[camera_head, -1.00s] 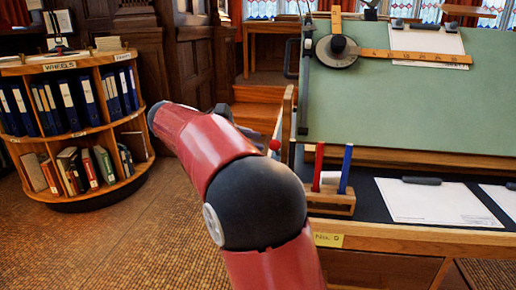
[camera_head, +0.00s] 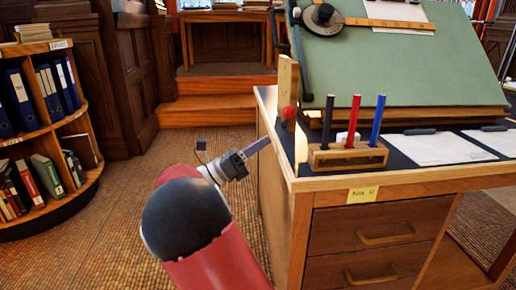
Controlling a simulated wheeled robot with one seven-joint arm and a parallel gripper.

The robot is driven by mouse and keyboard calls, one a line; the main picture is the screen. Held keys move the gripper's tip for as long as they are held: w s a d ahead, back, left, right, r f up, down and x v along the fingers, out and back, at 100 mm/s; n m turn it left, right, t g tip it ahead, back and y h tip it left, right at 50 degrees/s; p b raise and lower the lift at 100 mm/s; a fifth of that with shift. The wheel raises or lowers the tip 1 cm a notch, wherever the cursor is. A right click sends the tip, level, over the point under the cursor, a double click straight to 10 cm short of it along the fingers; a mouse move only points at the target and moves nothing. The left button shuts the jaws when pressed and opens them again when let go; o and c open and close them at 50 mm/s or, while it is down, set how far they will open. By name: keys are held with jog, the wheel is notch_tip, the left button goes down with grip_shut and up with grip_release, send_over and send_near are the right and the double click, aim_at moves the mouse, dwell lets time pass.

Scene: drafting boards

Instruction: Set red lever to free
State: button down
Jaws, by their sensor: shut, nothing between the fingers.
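A round red knob (camera_head: 289,112), apparently the red lever's end, shows at the left edge of the drafting board's desk, in front of an upright wooden post. The lever's rod and any position marks are too small or hidden to tell. My gripper (camera_head: 264,142) is shut and empty, with its slim purple fingers pointing up and right. In the picture it lies left of and a little below the red knob, beside the desk's left edge, and apart from the knob.
The green drafting board (camera_head: 400,65) slopes up behind the desk. A wooden pen holder (camera_head: 347,157) with black, red and blue pens stands at the desk's near left corner. A curved bookshelf (camera_head: 48,46) stands at the left. Bare floor (camera_head: 130,185) lies between.

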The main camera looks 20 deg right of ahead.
aim_at(282, 144)
jog(key=x, duration=0.7)
